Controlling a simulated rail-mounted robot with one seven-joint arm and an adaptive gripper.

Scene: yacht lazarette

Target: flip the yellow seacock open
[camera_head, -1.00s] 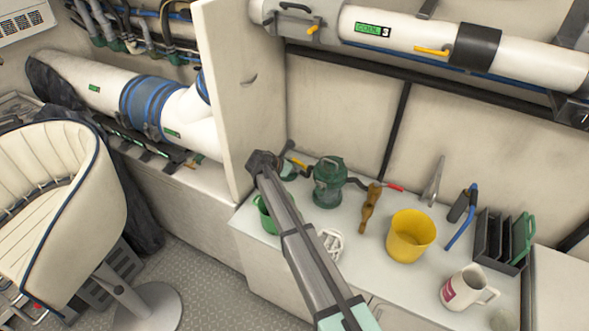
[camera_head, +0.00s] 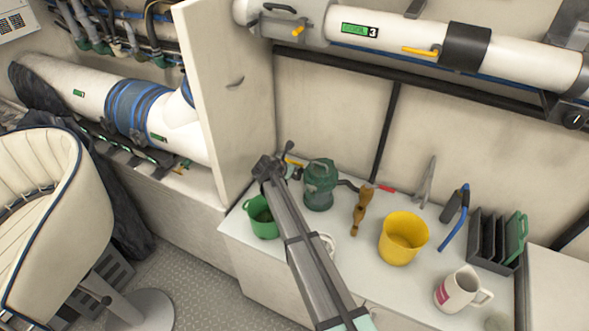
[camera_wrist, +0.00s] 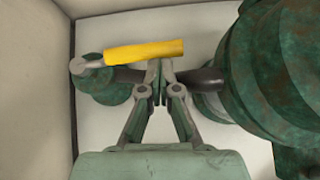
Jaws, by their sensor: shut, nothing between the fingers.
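The seacock's yellow lever (camera_wrist: 145,52) lies nearly level across the upper wrist view, its metal end pivoting on a worn green valve body (camera_wrist: 98,86) at left. In the head view the lever (camera_head: 296,162) is a small yellow bit beside the divider, mostly hidden by my arm. My gripper (camera_wrist: 159,78) is shut and empty. Its fingertips are just below the lever's right half in the wrist view, in front of a dark pipe. Whether they touch the lever cannot be told. In the head view my gripper (camera_head: 268,168) is at the bench's back left corner.
A green pump or strainer (camera_wrist: 272,75) stands close right of the fingers, also in the head view (camera_head: 320,185). A cream divider (camera_head: 230,90) rises at left. The bench holds a green cup (camera_head: 262,222), yellow bucket (camera_head: 403,238), mug (camera_head: 460,290) and tools.

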